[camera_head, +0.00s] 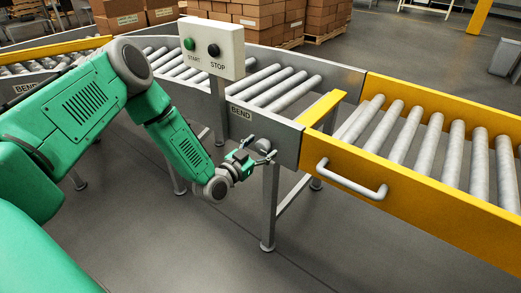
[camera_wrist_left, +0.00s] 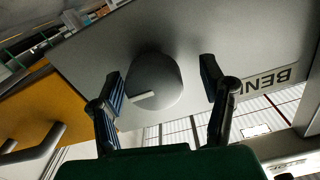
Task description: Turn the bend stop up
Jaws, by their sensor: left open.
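The bend stop appears as a round grey knob (camera_wrist_left: 155,76) with a white pointer mark, on the grey side panel of the bend conveyor. In the left wrist view the mark lies near the knob's lower edge, roughly level and slightly tilted. The knob also shows small in the head view (camera_head: 264,145), partly hidden by my fingers. My left gripper (camera_head: 259,150) is open in front of the panel. In the left wrist view its two fingers (camera_wrist_left: 161,80) stand on either side of the knob, with a gap on each side. My right gripper is out of view.
A BEND label (camera_head: 241,113) is beside the knob. A START/STOP box (camera_head: 228,60) stands on a post above the bend conveyor. A yellow conveyor gate with a grey handle (camera_head: 350,182) is to the right. The floor in front is clear.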

